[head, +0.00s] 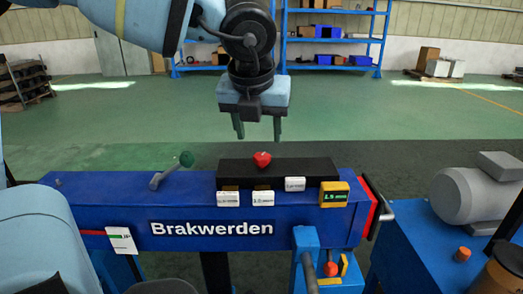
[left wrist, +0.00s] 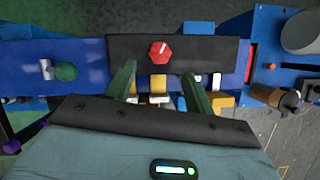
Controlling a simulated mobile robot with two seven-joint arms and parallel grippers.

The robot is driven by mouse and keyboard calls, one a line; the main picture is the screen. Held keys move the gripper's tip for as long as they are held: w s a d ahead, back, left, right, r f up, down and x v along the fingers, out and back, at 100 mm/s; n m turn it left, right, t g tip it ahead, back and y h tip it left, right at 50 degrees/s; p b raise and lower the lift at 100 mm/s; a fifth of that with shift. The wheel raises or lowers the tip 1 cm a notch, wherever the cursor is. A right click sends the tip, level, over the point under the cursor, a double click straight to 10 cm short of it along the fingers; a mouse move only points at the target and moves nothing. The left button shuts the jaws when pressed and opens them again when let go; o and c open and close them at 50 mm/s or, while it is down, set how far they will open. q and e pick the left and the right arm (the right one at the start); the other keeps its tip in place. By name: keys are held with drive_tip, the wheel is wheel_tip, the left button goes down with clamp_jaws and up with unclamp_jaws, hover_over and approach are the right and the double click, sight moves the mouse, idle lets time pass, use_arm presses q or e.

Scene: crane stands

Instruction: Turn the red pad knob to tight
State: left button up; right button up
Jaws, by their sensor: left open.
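The red pad knob (head: 262,159) sits on top of a black block on the blue machine beam. In the left wrist view the fingers (left wrist: 157,76) reach toward the black block (left wrist: 205,50), on either side of the knob. The knob is apart from the fingers. My right gripper is not in view.
White labels (head: 263,199) line the front of the block, with a yellow display (head: 334,194) at right. A green-knobbed lever (head: 186,159) stands left on the blue beam (head: 120,205). A grey motor (head: 470,195) stands right. The floor behind is clear up to blue shelves (head: 335,40).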

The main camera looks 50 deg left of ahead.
sight(262, 156)
use_arm(q)
drive_tip(key=x, duration=0.7)
drive_tip(key=c, duration=1)
drive_tip(key=shift+o, duration=0.2)
